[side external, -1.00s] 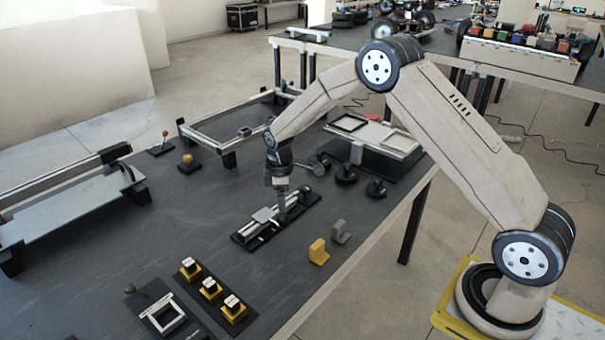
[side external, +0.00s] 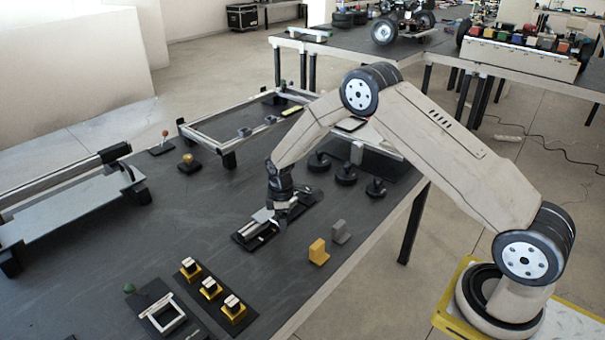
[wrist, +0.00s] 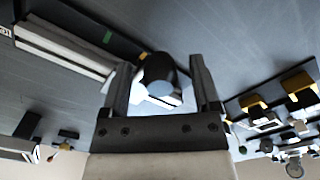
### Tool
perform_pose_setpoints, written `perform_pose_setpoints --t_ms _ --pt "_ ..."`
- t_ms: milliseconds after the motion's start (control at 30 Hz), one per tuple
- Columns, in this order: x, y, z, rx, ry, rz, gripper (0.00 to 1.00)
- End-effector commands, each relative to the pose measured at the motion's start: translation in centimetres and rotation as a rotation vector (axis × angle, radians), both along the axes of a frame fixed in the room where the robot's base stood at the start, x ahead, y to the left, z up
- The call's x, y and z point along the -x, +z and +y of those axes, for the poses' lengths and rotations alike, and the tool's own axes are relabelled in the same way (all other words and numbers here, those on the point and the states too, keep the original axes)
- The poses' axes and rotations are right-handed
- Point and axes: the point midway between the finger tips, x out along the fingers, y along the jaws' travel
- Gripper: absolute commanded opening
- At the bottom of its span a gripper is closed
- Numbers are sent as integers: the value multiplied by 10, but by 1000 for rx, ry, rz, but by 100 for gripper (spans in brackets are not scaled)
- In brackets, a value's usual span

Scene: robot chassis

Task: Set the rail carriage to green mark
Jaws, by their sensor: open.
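The rail unit (side external: 247,238) lies on the dark table in the side view, with a light grey plate (side external: 262,215) on it. My gripper (side external: 281,217) is low over the rail, beside that plate, and hides part of the unit. In the wrist view the silver rail (wrist: 62,45) runs along the upper left, and a green mark (wrist: 107,37) shows on its dark edge strip. My gripper (wrist: 161,62) is open there, its fingers on either side of a dark rounded knob (wrist: 160,72), apparently the carriage's. Contact with the knob cannot be told.
A yellow bracket (side external: 318,252) and a grey bracket (side external: 340,233) stand right of the rail. Several yellow-and-black blocks (side external: 210,289) sit in front. Black round pieces (side external: 345,174) stand behind to the right.

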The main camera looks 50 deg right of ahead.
Motion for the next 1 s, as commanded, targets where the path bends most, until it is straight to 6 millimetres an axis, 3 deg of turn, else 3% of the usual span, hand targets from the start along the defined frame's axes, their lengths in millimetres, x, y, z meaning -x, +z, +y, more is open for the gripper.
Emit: perform_pose_setpoints --t_ms 133,300,400,1000 --pt "0 0 0 0 0 0 79" --pt "0 0 0 1 0 -1 25" --pt "0 0 0 0 0 -1 0" --pt "-1 1 0 1 0 -2 0"
